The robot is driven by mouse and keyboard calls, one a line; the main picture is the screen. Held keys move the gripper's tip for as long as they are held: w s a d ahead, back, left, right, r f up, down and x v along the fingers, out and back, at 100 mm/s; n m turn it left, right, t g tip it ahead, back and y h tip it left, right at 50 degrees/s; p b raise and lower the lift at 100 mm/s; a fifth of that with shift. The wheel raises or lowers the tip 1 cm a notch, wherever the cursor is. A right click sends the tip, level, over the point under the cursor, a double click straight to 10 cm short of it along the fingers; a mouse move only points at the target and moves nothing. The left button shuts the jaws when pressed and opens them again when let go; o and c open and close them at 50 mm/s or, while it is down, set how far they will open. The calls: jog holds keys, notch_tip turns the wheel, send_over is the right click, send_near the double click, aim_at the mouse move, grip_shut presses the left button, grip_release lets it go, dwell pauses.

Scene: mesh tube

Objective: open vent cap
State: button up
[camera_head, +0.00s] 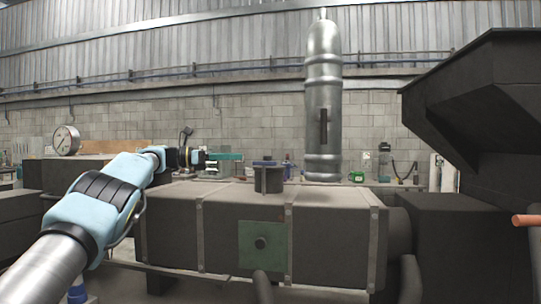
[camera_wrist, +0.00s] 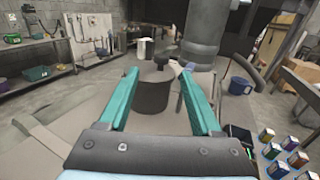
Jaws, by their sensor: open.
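The vent cap, a dark round lid with a small knob (camera_head: 267,163), sits on a short dark cylinder (camera_head: 268,181) on top of the long dark box. In the wrist view the cylinder (camera_wrist: 152,97) shows between and beyond my two teal fingers, with the knob (camera_wrist: 159,61) above it. My gripper (camera_head: 238,163) is to the left of the cap in the head view, at about its height. In the wrist view my gripper (camera_wrist: 159,75) is open with nothing held. The cap appears closed; I cannot tell whether a finger touches it.
A tall metal cylinder (camera_head: 323,100) rises behind, right of the cap. A dark hopper (camera_head: 480,90) stands at right. A gauge (camera_head: 66,140) is at left. Small boxes (camera_wrist: 285,150) show lower right.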

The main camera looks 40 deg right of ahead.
jog(key=p+x, duration=0.5)
jog(key=x, duration=0.5)
jog(key=shift+s+r, duration=0.15)
jog(key=shift+s, duration=0.05)
jog(key=shift+s+d+f, duration=0.2)
jog(key=shift+s+d, duration=0.15)
jog(key=shift+d, duration=0.1)
jog(key=shift+c, duration=0.3)
grip_shut()
dwell(0.4)
